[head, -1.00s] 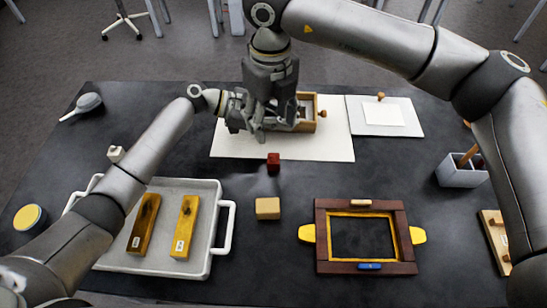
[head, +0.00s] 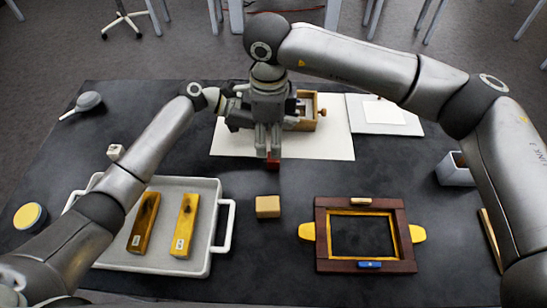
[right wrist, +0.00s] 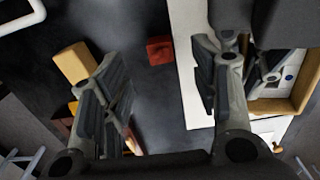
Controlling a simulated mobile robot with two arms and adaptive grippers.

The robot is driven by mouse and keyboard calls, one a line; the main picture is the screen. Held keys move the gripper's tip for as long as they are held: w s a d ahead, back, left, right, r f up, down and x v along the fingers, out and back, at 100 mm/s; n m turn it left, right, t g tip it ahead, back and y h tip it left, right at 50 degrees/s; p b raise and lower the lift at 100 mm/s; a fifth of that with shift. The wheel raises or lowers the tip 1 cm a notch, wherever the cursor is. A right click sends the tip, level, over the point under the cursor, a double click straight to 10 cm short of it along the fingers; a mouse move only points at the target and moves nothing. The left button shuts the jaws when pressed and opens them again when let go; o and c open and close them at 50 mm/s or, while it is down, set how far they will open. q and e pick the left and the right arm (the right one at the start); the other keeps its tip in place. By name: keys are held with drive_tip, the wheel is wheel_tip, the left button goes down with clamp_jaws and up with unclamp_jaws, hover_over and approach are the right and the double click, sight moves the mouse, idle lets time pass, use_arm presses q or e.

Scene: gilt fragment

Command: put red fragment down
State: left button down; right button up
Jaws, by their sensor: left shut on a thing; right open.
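The red fragment (head: 272,163), a small dark red block, rests on the dark table just in front of the white sheet. It also shows in the right wrist view (right wrist: 160,50). My right gripper (head: 268,153) points down, open and empty, with its fingertips by the block in the head view. In the right wrist view the block lies beyond the gap between its fingers (right wrist: 158,80). My left gripper (head: 238,108) is shut at the left side of the wooden box (head: 318,108). Its grip is partly hidden by my right gripper.
The white tray (head: 224,225) with two gilt bars stands at left. A tan block (head: 268,207) and a dark red frame (head: 320,235) lie nearer the front. A white board (head: 413,127) and a grey holder (head: 454,170) are at right. Bare table surrounds the tan block.

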wheel_tip(320, 180, down, 3)
drive_tip(key=shift+r, duration=0.2)
drive_tip(key=f, duration=0.5)
drive_tip(key=shift+s+d, duration=0.1)
drive_tip(key=shift+d, duration=0.3)
drive_tip(key=c, duration=1.1)
drive_tip(key=shift+o, duration=0.2)
wheel_tip(320, 180, up, 10)
